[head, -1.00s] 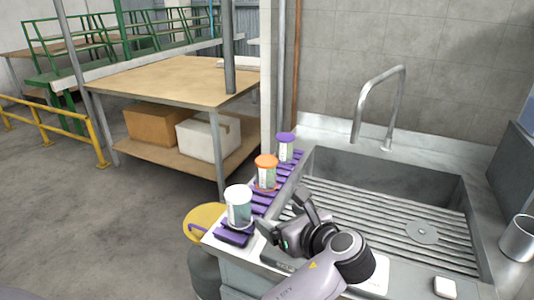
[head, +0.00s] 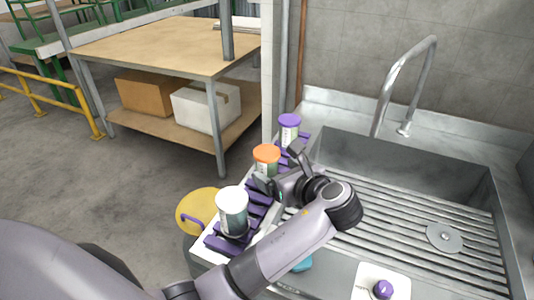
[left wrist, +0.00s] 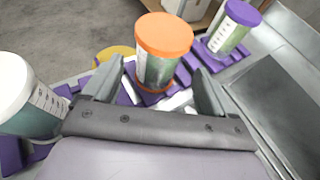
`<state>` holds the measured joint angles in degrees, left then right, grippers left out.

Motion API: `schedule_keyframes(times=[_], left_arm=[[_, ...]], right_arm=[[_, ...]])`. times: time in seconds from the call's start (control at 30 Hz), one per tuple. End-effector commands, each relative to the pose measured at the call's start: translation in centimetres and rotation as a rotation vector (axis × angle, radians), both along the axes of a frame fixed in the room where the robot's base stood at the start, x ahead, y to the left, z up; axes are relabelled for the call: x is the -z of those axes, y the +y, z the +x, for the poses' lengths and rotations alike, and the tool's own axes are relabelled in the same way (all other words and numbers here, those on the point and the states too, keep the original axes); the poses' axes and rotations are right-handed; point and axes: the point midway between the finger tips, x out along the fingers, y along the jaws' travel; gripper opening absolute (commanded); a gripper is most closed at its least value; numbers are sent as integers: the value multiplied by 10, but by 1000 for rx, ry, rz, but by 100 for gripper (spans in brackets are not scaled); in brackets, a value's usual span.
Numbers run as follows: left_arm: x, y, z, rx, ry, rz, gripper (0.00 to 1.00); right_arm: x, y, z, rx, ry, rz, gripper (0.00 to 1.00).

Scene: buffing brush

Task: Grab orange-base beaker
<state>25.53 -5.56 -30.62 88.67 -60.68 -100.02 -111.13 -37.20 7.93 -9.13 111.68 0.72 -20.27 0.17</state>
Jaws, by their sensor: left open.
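The beaker with the orange lid (head: 266,153) stands upright in the purple rack (head: 257,197) along the sink's left edge, between a white-lidded beaker (head: 232,212) and a purple-lidded beaker (head: 289,130). My left gripper (head: 278,167) is open and empty beside the orange beaker. My right gripper is not in view.
The white-lidded beaker (left wrist: 28,98) and the purple-lidded one (left wrist: 232,28) stand close on either side of the fingers. The sink (head: 400,190) with its tall faucet (head: 400,75) lies to the right. A wooden table (head: 160,45) stands behind.

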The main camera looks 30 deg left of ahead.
Motion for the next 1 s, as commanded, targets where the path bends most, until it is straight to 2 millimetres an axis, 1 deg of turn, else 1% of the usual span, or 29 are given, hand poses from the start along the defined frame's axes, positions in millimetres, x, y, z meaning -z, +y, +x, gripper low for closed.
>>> schedule_keyframes(times=[0.2,0.3,0.4,0.6,0.63,0.67,0.7,0.8,1.0], left_arm=[[4,30,15,-1,1,2,86],[10,38,21,-1,1,2,86],[12,42,24,-1,1,1,86],[13,43,24,0,1,-1,86],[13,42,24,0,0,0,80],[13,42,24,0,0,0,70],[12,42,24,0,0,0,57],[12,42,24,0,0,0,29],[12,42,24,0,0,0,29]], right_arm=[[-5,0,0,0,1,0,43],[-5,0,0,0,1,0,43],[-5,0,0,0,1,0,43],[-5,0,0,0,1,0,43],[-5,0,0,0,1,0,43],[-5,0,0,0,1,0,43],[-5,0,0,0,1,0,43],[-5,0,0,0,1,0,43],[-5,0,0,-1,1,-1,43]])
